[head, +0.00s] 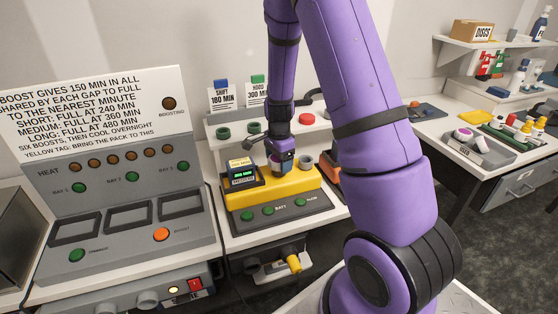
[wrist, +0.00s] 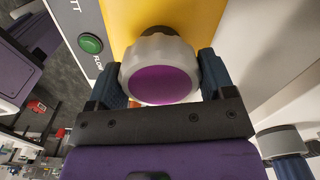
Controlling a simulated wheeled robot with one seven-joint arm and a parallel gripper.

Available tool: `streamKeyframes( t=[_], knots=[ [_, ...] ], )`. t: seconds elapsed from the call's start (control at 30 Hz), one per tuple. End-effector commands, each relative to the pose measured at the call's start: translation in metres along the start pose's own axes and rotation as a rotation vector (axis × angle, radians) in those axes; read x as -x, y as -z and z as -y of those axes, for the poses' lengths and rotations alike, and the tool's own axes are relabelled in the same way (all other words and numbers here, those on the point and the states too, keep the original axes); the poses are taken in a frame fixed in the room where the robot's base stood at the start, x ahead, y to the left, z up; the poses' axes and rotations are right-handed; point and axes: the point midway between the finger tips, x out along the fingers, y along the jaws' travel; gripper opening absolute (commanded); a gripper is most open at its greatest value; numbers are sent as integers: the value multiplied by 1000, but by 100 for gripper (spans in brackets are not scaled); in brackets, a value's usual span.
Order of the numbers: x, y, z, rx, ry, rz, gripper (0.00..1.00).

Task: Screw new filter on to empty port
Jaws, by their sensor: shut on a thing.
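My gripper (head: 283,160) is over the right part of a yellow unit (head: 293,183) on the middle bench. In the wrist view my gripper (wrist: 162,78) is shut on the new filter (wrist: 155,52), a round part with a grey ribbed rim and a purple face. The filter is against or very close to the yellow unit (wrist: 128,18). I cannot tell whether it is seated, and any port behind it is hidden. In the head view the gripper mostly hides the filter. A module with a lit green display (head: 242,176) sits on the unit's left part.
A grey control panel (head: 125,180) with a printed sign stands at the left. A shelf (head: 235,133) with green rings and a red cap (head: 306,118) is behind the unit. A grey tray (head: 478,150) is on the right bench. Dark floor separates the benches.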

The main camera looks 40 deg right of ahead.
Motion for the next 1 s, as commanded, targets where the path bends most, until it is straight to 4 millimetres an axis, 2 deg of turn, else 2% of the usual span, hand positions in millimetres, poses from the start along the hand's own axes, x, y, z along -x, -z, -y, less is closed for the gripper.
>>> streamKeyframes(
  t=[0.1, 0.13, 0.23, 0.57, 0.67, 1.0],
  knots=[
    [0, 0, 0, 2, 0, 0, 42],
    [0, 0, 0, 2, 0, 0, 78],
    [0, 0, 0, 3, 0, 0, 100],
    [6, 0, 1, 6, 2, 0, 100],
    [18, 0, 1, 7, 3, -1, 100],
    [80, 0, 1, 6, 4, -1, 100]
  ],
)
